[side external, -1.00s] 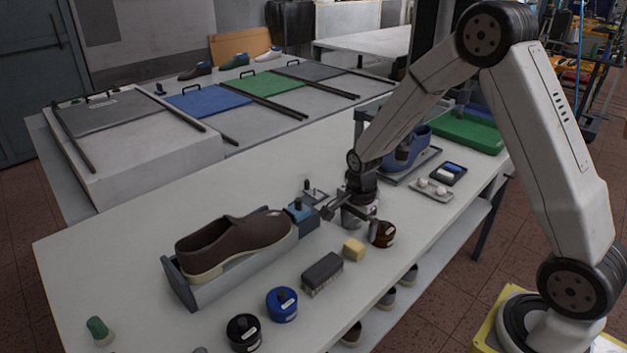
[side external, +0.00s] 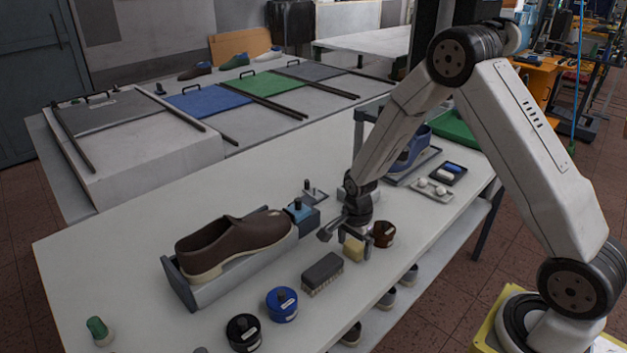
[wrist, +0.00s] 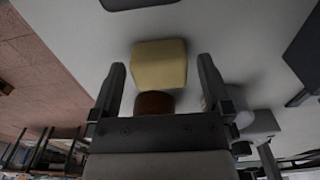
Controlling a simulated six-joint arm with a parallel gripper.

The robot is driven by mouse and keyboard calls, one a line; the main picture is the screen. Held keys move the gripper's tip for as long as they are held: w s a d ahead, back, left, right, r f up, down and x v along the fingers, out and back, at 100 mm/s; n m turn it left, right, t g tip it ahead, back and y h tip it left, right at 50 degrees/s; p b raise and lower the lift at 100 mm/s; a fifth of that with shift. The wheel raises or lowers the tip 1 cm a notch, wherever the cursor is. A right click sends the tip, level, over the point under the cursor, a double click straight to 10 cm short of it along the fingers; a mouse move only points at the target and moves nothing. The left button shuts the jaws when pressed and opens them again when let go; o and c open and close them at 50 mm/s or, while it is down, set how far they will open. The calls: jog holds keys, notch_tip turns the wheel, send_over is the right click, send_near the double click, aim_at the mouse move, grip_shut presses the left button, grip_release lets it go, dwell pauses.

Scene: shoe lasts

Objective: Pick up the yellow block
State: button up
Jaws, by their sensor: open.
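The yellow block (side external: 353,250) sits on the white table, between the dark brush and the brown round tin in the side view. In the wrist view the yellow block (wrist: 159,64) lies ahead of and between my two fingers, with space on both sides of it. My gripper (side external: 353,236) is low over the table, right at the block. In the wrist view my gripper (wrist: 160,75) is open and holds nothing. In the side view one finger partly overlaps the block, so I cannot tell there whether they touch.
The brown tin (side external: 383,234) stands close behind the block, and the brush (side external: 322,273) lies in front of it. A blue tin (side external: 282,303) and a black tin (side external: 244,332) stand nearer. A brown shoe (side external: 236,245) rests in a grey holder to the left.

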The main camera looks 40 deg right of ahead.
jog(key=shift+f, duration=0.55)
jog(key=c, duration=1.2)
jog(key=shift+r, duration=0.1)
jog(key=shift+r, duration=1.1)
jog(key=s+a+r, duration=0.1)
jog(key=s+r, duration=0.9)
jog(key=s, duration=0.4)
jog(key=shift+a+r, duration=0.3)
jog(key=shift+a, duration=0.05)
